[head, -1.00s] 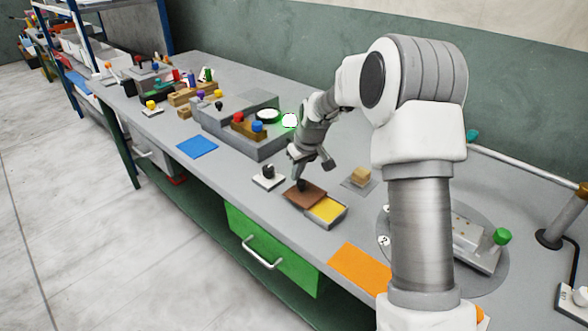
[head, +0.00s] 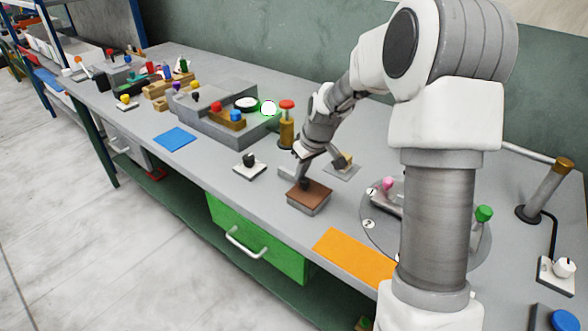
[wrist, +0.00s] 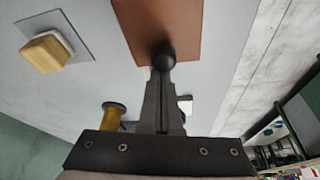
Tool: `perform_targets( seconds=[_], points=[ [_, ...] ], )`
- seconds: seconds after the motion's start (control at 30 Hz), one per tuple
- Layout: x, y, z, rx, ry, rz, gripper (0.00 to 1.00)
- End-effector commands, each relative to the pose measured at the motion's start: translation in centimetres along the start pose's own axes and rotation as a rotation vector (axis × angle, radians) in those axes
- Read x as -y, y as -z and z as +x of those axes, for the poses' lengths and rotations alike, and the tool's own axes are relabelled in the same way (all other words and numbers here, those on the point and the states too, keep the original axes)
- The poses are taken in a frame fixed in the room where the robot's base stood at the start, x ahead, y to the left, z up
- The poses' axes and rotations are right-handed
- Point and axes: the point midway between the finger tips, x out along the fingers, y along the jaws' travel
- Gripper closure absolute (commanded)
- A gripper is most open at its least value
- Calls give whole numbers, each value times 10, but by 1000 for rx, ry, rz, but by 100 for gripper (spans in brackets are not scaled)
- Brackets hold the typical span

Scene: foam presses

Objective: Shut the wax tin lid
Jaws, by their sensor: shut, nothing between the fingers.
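The wax tin (head: 309,209) is a small grey box near the front of the bench. Its brown lid (head: 316,193) lies flat over it, and no yellow wax shows. The lid also shows in the wrist view (wrist: 182,22), with a dark round knob (wrist: 163,55) near its edge. My gripper (head: 304,184) is shut and empty, with its tips down at the knob. In the wrist view my gripper (wrist: 162,74) has its tips against or just beside the knob; I cannot tell if they touch. The lid's far edge is outside the wrist view.
A wooden block on a grey pad (head: 343,162) stands behind the tin. A black-knobbed white switch (head: 249,166) is to its left. An orange mat (head: 354,256) lies to the right, before a round turntable (head: 368,236). A brass post with red top (head: 287,123) stands behind.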

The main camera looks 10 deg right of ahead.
Motion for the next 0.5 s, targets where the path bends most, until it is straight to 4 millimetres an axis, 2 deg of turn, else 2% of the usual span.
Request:
perform_targets(
  seconds=[0.03, 0.33, 0.5],
  points=[
    [-1, -6, 1, 13, 3, 3, 100],
    [-1, -7, -1, 18, 4, 5, 100],
    [-2, -6, -24, 16, 0, 5, 100]
  ],
)
